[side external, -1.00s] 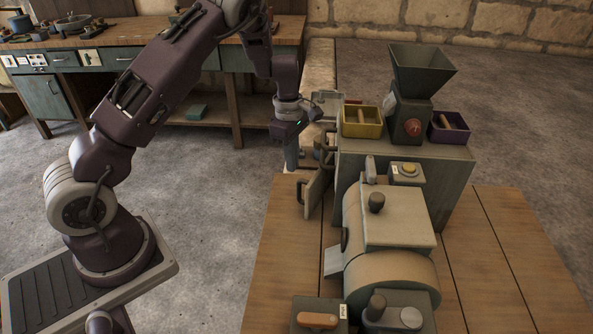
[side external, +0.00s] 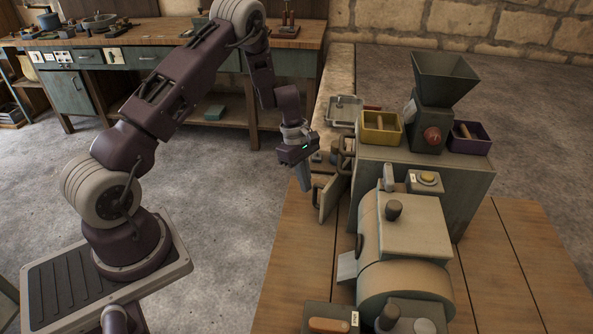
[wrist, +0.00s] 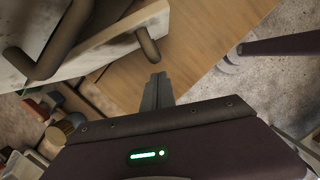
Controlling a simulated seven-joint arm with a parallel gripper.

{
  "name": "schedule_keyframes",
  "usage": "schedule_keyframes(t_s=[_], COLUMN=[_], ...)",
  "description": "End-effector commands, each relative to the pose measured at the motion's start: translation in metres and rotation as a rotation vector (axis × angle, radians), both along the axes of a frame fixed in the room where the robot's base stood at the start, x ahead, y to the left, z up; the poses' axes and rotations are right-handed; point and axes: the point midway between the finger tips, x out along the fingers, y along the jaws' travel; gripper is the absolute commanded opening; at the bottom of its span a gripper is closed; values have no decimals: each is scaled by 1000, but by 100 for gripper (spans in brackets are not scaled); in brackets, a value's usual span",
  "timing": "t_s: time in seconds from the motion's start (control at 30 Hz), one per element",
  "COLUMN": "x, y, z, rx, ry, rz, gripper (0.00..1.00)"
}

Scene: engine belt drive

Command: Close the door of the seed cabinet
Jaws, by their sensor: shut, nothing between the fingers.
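The seed cabinet (side external: 450,190) is a grey-green box on the wooden table, seen in the side view. Its door (side external: 329,200) stands open, swung out from the cabinet's left side, with a dark handle on its outer face. My gripper (side external: 306,187) is shut and empty, pointing down just left of the door. In the wrist view, the shut fingers (wrist: 158,90) lie near a pale panel (wrist: 110,35) with dark bar handles, apparently the door. I see no clear contact, and the side view does not settle the exact gap.
A yellow bin (side external: 381,140), a hopper (side external: 445,80) and a purple bin (side external: 470,150) sit on the cabinet. A rounded tan machine (side external: 405,285) stands in front. A workbench (side external: 180,42) is behind. Floor left of the table is open.

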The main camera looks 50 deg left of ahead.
Motion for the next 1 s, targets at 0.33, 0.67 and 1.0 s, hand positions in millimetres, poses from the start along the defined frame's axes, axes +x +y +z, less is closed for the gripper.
schedule_keyframes(t_s=[0.33, 0.67, 1.0], x=[2, 5, 15], y=[-9, -47, -77], z=[0, 1, 1], rx=[0, -3, 0], ry=[0, 1, 1], rz=[1, 212, 422], gripper=[0, 0, 0])
